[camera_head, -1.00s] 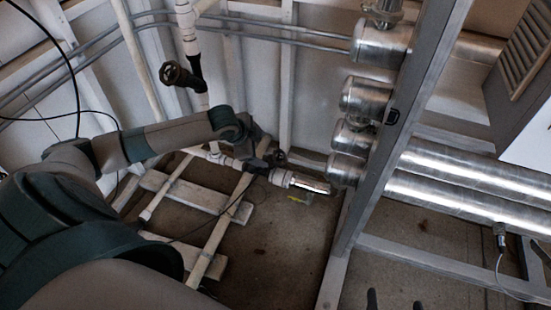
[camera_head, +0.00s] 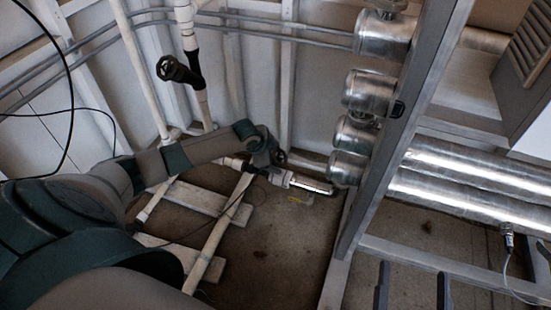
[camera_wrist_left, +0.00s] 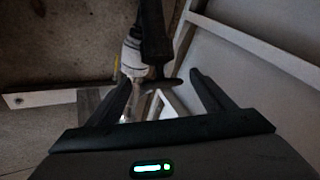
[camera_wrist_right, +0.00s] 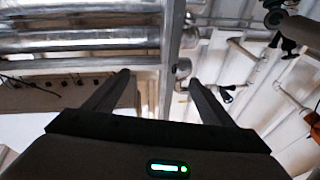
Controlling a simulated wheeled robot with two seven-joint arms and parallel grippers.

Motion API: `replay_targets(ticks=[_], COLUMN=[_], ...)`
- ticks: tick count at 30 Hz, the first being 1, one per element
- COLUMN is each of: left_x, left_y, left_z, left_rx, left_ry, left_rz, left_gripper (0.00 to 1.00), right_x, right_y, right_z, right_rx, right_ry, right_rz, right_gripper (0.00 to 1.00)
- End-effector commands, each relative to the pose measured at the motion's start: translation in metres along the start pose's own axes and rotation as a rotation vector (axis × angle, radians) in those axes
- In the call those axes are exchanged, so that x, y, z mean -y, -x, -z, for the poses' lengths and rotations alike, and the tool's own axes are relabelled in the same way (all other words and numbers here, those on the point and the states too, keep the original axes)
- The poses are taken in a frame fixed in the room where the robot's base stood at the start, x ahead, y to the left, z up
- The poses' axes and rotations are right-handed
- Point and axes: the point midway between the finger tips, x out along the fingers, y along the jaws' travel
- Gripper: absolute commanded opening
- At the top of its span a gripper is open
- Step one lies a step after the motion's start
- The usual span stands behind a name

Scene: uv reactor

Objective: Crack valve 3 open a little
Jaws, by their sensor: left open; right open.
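A dark round valve handwheel (camera_head: 175,69) sits on a white vertical pipe at the left back. A second, low dark valve handle (camera_head: 280,157) is by the pipe beyond my left wrist. No number is readable on either, so I cannot tell which is valve 3. In the left wrist view my open left gripper (camera_wrist_left: 158,80) has a dark valve body (camera_wrist_left: 153,35) with its handle (camera_wrist_left: 165,83) ahead, seen between the fingertips; contact is unclear. In the head view my arm mostly hides that gripper. My right gripper (camera_head: 412,268) is open and empty at the bottom, away from both valves.
Shiny metal cylinders (camera_head: 370,90) stand beside a grey upright post (camera_head: 395,140). Long metal tubes (camera_head: 460,170) run to the right. White pipes (camera_head: 215,235) and a board (camera_head: 200,196) lie low on the floor.

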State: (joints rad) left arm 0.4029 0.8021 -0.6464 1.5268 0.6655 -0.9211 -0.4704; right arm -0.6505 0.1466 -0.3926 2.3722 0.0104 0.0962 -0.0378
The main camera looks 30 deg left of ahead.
Motion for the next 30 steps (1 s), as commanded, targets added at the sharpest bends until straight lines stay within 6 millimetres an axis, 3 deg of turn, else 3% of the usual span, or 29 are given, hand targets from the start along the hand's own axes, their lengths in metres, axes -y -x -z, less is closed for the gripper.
replay_targets(ticks=[6,16,21,30], left_x=[0.001,0.001,0.001,0.0], left_y=[-0.011,-0.012,-0.012,-0.011], left_z=[0.0,0.0,0.0,0.0], left_rx=[0.0,0.0,0.0,0.001], left_ry=[0.0,0.0,0.0,0.005], left_rz=[0.001,0.001,0.001,0.009], left_gripper=[0.75,0.75,0.37,0.36], right_x=[0.004,0.004,0.004,0.002], right_y=[0.002,0.002,0.002,0.0], right_z=[0.011,0.013,0.013,0.007], right_rx=[-0.063,-0.073,-0.073,-0.03], right_ry=[0.002,0.002,0.002,0.0], right_rz=[0.006,0.007,0.007,0.003], right_gripper=[0.77,0.77,0.77,0.77])
